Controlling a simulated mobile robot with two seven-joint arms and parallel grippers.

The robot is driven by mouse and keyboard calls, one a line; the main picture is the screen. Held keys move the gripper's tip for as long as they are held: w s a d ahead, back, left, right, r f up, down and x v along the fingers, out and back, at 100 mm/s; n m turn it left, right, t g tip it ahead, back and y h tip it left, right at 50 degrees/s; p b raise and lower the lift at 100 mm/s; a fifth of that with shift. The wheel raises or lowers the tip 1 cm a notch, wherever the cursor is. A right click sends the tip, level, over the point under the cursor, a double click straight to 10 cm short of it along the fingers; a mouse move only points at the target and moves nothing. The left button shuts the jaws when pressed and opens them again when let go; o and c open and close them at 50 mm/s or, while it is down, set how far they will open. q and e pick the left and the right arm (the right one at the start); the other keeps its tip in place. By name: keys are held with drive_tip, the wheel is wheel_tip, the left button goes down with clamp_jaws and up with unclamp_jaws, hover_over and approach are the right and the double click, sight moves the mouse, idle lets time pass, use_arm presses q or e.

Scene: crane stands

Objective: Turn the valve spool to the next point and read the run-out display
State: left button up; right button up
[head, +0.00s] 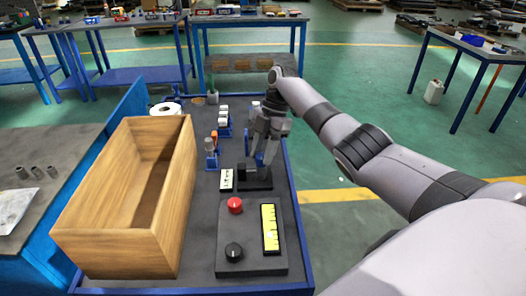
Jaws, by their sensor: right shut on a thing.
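My right gripper (265,146) reaches down over the tray table, above a black stand (251,180). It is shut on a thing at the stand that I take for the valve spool. The fingers hide most of it, and its turn angle cannot be made out. A yellow-green display (270,228) lies on a dark grey box (252,267) nearer to me; its marks are too small to read. The box also carries a red button (235,205) and a black knob (233,252). My left gripper is not in view.
A large open wooden box (83,223) stands left of the stand. The table has a blue rim.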

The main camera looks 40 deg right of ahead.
drive_tip(key=o, duration=1)
drive_tip(key=shift+b+v, duration=0.35)
drive_tip(key=shift+v, duration=3.25)
